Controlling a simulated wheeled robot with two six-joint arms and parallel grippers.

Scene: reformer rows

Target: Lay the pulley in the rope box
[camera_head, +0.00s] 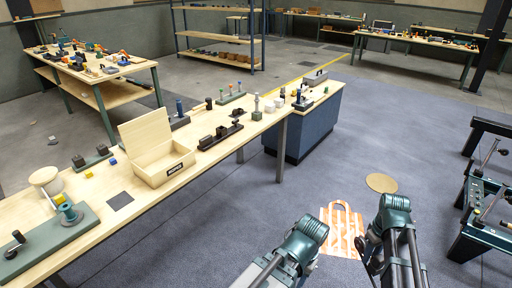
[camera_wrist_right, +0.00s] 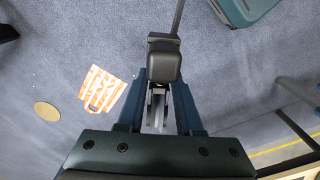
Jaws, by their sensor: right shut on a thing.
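The rope box is taken to be the open wooden box (camera_head: 165,172) with a dark label, on the long bench left of centre. Its lid is raised at the back, and most of its inside shows bare wood. In the right wrist view my right gripper (camera_wrist_right: 158,98) is shut on a dark, blocky thing (camera_wrist_right: 164,66) with a thin rod, taken to be the pulley. A pale, narrow part shows between the fingers. The head view shows my right arm at the lower right, over the floor and away from the bench. My left gripper's fingers do not show.
The long bench (camera_head: 95,210) also carries a dark square pad (camera_head: 119,201), a green base with a spool (camera_head: 50,240) and several small fittings. A blue cabinet (camera_head: 305,130) stands at its far end. An orange-striped bag (camera_head: 342,230) and a round tan disc (camera_head: 381,183) lie on the floor.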

